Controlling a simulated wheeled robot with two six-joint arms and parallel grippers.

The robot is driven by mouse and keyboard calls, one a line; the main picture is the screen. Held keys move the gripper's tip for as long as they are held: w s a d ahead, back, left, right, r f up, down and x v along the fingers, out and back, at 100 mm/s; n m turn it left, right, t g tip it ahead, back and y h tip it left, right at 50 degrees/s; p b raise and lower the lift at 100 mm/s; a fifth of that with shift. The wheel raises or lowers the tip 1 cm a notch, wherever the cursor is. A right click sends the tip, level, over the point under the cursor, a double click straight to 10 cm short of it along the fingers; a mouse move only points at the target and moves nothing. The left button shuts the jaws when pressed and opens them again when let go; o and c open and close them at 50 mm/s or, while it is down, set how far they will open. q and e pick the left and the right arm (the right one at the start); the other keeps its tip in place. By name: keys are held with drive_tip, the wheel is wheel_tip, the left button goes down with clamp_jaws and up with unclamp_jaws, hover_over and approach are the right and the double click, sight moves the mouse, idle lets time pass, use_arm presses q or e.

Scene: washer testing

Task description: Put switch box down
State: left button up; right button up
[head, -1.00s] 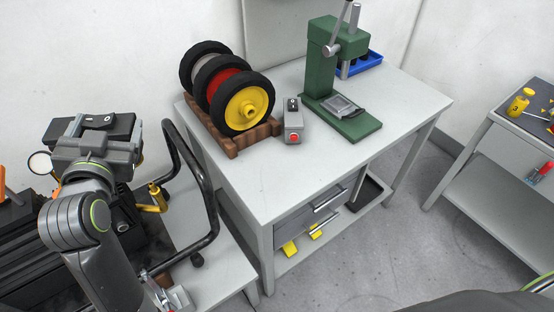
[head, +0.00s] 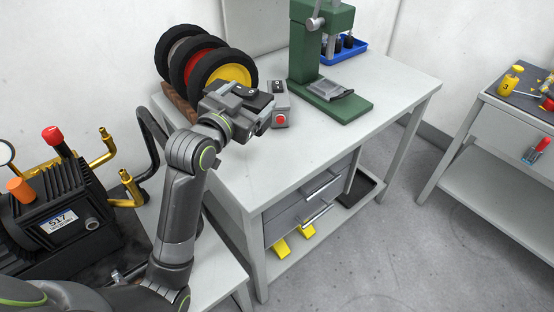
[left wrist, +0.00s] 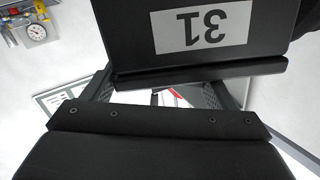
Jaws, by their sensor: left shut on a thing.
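My left gripper (head: 246,103) is over the left front part of the grey table (head: 330,140), in front of the wheels. It is shut on a dark box, which I take to be the switch box (left wrist: 205,35). In the left wrist view the box's black face has a white label reading 31, upside down. In the head view the gripper and wrist hide most of it, and I cannot tell whether it touches the table. A similar grey box with a red button (head: 281,121) stands just right of the gripper. My right gripper is out of view.
Tyred wheels in a wooden rack (head: 178,100) stand behind the gripper. A green press (head: 325,50) and a blue bin (head: 350,50) stand farther right. The table's front and right are clear. A black machine (head: 60,205) is on the lower left bench.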

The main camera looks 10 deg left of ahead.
use_arm(q)
drive_tip(key=shift+w+a+f+h+b, duration=0.15)
drive_tip(key=shift+w+f+b, duration=0.15)
drive_tip(key=shift+f, duration=0.3)
drive_tip(key=shift+w+a+f+h+b, duration=0.15)
drive_tip(key=shift+w+f+b, duration=0.15)
drive_tip(key=shift+f, duration=0.3)
drive_tip(key=shift+w+f, duration=0.1)
drive_tip(key=shift+f, duration=0.25)
wheel_tip(320, 180, down, 10)
drive_tip(key=shift+r+b, duration=0.25)
drive_tip(key=shift+b, duration=0.3)
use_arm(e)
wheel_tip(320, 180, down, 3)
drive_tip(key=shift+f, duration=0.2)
use_arm(q)
drive_tip(key=shift+f, duration=0.15)
drive_tip(key=o, duration=1.7)
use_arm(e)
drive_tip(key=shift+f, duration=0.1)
